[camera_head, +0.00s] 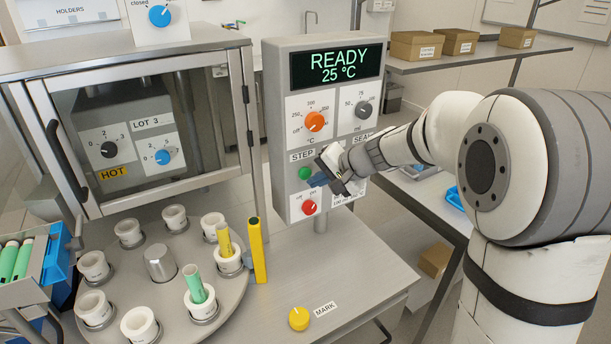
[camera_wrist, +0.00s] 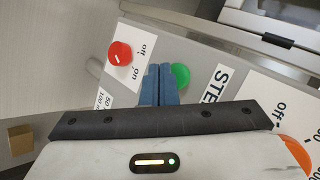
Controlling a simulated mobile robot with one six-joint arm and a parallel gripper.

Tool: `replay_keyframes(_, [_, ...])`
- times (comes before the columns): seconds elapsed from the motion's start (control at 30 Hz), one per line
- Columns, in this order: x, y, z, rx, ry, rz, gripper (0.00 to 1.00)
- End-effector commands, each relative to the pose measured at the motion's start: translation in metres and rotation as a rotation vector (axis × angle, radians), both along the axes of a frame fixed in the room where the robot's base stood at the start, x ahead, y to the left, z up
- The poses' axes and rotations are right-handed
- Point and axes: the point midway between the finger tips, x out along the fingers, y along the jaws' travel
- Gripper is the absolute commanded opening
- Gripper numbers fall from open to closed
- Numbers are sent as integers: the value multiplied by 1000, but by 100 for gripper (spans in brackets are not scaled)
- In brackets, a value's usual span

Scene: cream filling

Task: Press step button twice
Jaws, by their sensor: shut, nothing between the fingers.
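The green step button (camera_head: 304,173) sits on the grey control panel (camera_head: 280,120), beside the "STEP" label. My gripper (camera_head: 318,181) is shut with nothing in it, its blue fingertips just right of the button in the head view. In the wrist view, the green button (camera_wrist: 180,76) shows right beside the blue fingers (camera_wrist: 160,84), partly hidden behind them. I cannot tell whether the tips touch the panel. The panel's display (camera_head: 337,67) reads "READY 25 °C".
A red off/on knob (camera_head: 309,207) is just below the button. An orange dial (camera_head: 315,121) and a grey dial (camera_head: 363,109) are above. A turntable (camera_head: 180,290) with white cups stands left. A yellow post (camera_head: 257,250) and yellow MARK button (camera_head: 299,318) are on the table.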

Motion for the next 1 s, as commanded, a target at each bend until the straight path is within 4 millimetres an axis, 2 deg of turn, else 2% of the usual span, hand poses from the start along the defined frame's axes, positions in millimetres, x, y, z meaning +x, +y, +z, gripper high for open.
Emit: replay_keyframes(1.0, [8, 5, 0, 0, 0, 0, 0])
